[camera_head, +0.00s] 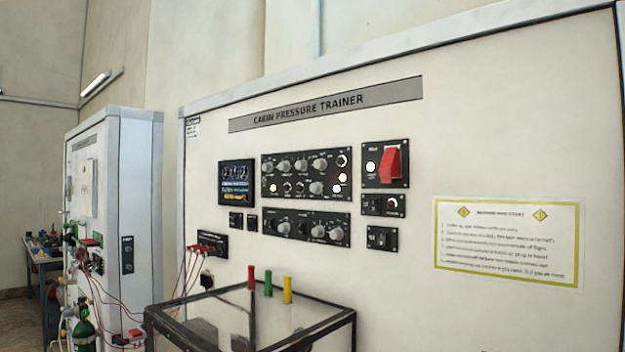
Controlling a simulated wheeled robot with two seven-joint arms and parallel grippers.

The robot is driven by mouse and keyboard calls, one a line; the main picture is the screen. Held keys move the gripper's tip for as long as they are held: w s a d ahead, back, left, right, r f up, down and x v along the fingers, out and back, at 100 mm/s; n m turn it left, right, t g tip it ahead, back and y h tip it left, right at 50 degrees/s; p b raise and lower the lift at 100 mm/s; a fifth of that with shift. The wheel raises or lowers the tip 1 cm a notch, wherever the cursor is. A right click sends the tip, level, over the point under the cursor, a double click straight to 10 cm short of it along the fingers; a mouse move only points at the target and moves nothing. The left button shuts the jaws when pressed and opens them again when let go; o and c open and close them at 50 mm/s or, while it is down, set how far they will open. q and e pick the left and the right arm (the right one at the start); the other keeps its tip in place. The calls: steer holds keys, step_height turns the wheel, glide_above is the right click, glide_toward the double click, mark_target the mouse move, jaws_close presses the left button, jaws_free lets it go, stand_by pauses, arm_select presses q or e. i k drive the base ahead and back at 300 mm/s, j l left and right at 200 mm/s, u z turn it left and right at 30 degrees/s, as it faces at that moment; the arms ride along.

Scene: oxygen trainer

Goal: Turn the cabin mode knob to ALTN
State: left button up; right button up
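The cabin pressure trainer (500,140) is a tall white panel seen at an angle. Its upper black control panel (309,175) carries several grey knobs and a few lit white lamps. A lower black control panel (307,238) carries a few more grey knobs. The small labels are too blurred to read, so I cannot tell which knob is the cabin mode knob or where it points. Neither of my grippers is in view, and nothing covers the two control panels.
A red guarded switch (391,163) is right of the knobs, and a small screen (236,183) is left. A clear-sided box (270,315) with red, green and yellow posts stands in front, below the panels. Red cables (186,270) hang at left. Another white cabinet (138,190) stands further left.

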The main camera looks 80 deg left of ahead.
mark_target(322, 164)
steer(key=u, duration=2.55)
